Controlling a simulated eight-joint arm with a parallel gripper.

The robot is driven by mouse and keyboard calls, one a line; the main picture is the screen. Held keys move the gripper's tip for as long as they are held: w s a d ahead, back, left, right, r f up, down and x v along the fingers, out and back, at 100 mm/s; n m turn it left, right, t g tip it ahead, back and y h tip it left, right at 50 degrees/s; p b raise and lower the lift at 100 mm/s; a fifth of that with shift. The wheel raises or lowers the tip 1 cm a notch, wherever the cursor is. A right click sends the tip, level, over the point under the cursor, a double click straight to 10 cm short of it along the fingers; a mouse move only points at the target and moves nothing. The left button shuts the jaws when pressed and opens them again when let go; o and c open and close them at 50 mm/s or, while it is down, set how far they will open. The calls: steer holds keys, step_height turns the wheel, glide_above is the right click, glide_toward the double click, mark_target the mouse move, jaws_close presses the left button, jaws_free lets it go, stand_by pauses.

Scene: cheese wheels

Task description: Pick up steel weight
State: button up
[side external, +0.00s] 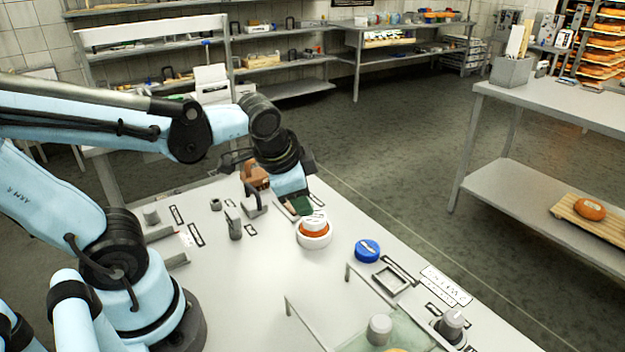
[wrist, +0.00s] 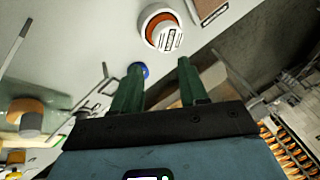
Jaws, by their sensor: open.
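I cannot tell for sure which piece is the steel weight. One candidate is a grey metal cylinder (side external: 379,329) at the front of the table, on a glass-like plate; it also shows at the left of the wrist view (wrist: 31,122). Another grey cylinder (side external: 151,215) stands at the table's left. A white ring with an orange wheel (side external: 313,237) carries a pale labelled cylinder (side external: 315,220); this stack also shows at the top of the wrist view (wrist: 158,24). My gripper (side external: 301,206) is open and empty beside the stack, green fingers (wrist: 159,65) spread apart.
A blue round item (side external: 367,250) lies right of the stack. A small metal frame (side external: 390,280) and another grey-topped piece (side external: 452,323) are at the front right. A brown item (side external: 255,176) is behind my gripper. The table's middle left is fairly clear.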

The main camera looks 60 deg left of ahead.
steer(key=w+a+f+m+g+y, duration=0.1)
steer(key=w+a+m+g+y, duration=0.1)
steer(key=a+m+g+y, duration=0.3)
steer(key=m+g+y, duration=0.4)
steer(key=m, duration=0.7)
glide_toward(253, 198)
steer(key=s+a, duration=0.2)
steer(key=a, duration=0.1)
steer(key=s+a, duration=0.1)
steer(key=a, duration=0.1)
steer(key=shift+s+f, duration=0.15)
steer(key=shift+f, duration=0.25)
jaws_close()
